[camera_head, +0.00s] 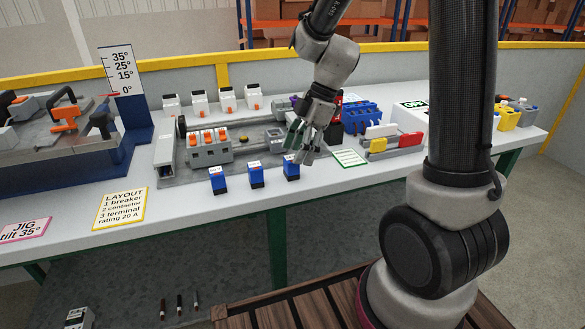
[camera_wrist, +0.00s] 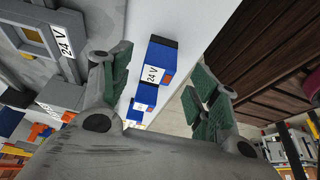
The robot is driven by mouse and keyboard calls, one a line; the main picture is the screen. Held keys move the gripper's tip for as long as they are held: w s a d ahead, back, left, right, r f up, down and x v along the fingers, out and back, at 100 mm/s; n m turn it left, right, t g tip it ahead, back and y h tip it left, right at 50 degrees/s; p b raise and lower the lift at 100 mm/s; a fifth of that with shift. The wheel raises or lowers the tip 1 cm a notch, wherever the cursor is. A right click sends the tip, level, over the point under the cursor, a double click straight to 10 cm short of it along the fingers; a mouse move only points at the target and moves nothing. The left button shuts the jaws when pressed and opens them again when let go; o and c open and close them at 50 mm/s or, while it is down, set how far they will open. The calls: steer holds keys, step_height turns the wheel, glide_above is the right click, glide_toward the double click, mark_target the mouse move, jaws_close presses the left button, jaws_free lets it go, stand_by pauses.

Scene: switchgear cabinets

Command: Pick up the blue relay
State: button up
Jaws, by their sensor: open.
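Three small blue relays with pale tops stand in a row near the table's front edge: a left one (camera_head: 217,183), a middle one (camera_head: 256,178) and a right one (camera_head: 291,170). My gripper (camera_head: 299,148) is open and empty, above and just behind the right relay, and partly overlaps it in the head view. In the wrist view the nearest blue relay (camera_wrist: 162,58), labelled 24 V, shows between the spread green-padded fingers (camera_wrist: 157,78). Another blue relay (camera_wrist: 146,92) lies beyond it, and the farthest is partly hidden by my gripper.
A grey rail assembly with a breaker block (camera_head: 208,148) lies behind the relays. Several white devices (camera_head: 227,98) stand at the back. Blue terminals (camera_head: 361,115) and red and yellow parts (camera_head: 409,141) are to the right. The white table's (camera_head: 180,215) front strip is mostly clear.

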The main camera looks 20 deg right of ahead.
mark_target(291, 168)
steer(key=x, duration=0.5)
steer(key=shift+w+d, duration=0.1)
steer(key=shift+d, duration=0.15)
steer(key=c, duration=1.3)
